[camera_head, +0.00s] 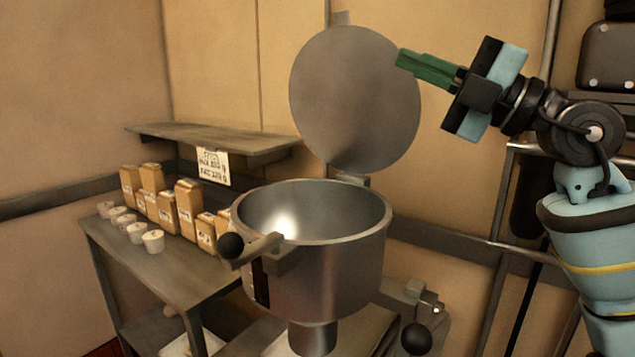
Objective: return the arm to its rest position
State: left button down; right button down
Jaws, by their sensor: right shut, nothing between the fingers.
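My right gripper (406,60) is raised at the upper right, with its green fingers pointing left. The fingers are closed together and hold nothing. Their tips overlap the right edge of the round metal lid (350,100) in the picture; I cannot tell whether they touch it. The lid stands open, upright behind the metal pot (325,270). The pot's open mouth faces up, and its inside looks empty where it shows. My left gripper is not in view.
A metal table (165,275) at the left holds several brown packages (187,207) and several white cups (152,240). A shelf (215,140) with a hanging paper sign (213,166) is above it. Black-knobbed handles (231,246) stick out from the pot. A rail stands at the right.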

jog(key=d+f+m+t+h, duration=0.3)
jog(key=d+f+m+h, duration=0.2)
jog(key=f+m+h, duration=0.6)
jog(key=d+f+m+t+h, duration=0.4)
jog(key=f+m, duration=0.6)
jog(key=f, duration=0.5)
jog(key=d+f+m+t+h, duration=0.3)
jog(key=d+f+m+h, duration=0.3)
jog(key=f+m+h, duration=0.5)
jog(key=s+f+g+y, duration=0.2)
jog(key=s+f+g, duration=0.3)
jog(key=f, duration=0.5)
jog(key=s+f+g+y, duration=0.2)
jog(key=s+f+g, duration=0.2)
jog(key=s+f, duration=0.45)
jog(key=s+a+f+n+g+y, duration=0.1)
jog(key=s+a+f+g, duration=0.1)
jog(key=s+f+g, duration=0.6)
jog(key=s+a+f+n+g+y, duration=0.15)
jog(key=s+f, duration=0.25)
jog(key=s, duration=0.9)
jog(key=w+a+f+t+y, duration=0.2)
jog(key=w+a+f+t, duration=0.1)
jog(key=w+f+t, duration=0.3)
jog(key=shift+w+f+t, duration=0.2)
jog(key=shift+f+t, duration=0.85)
jog(key=shift+f, duration=0.95)
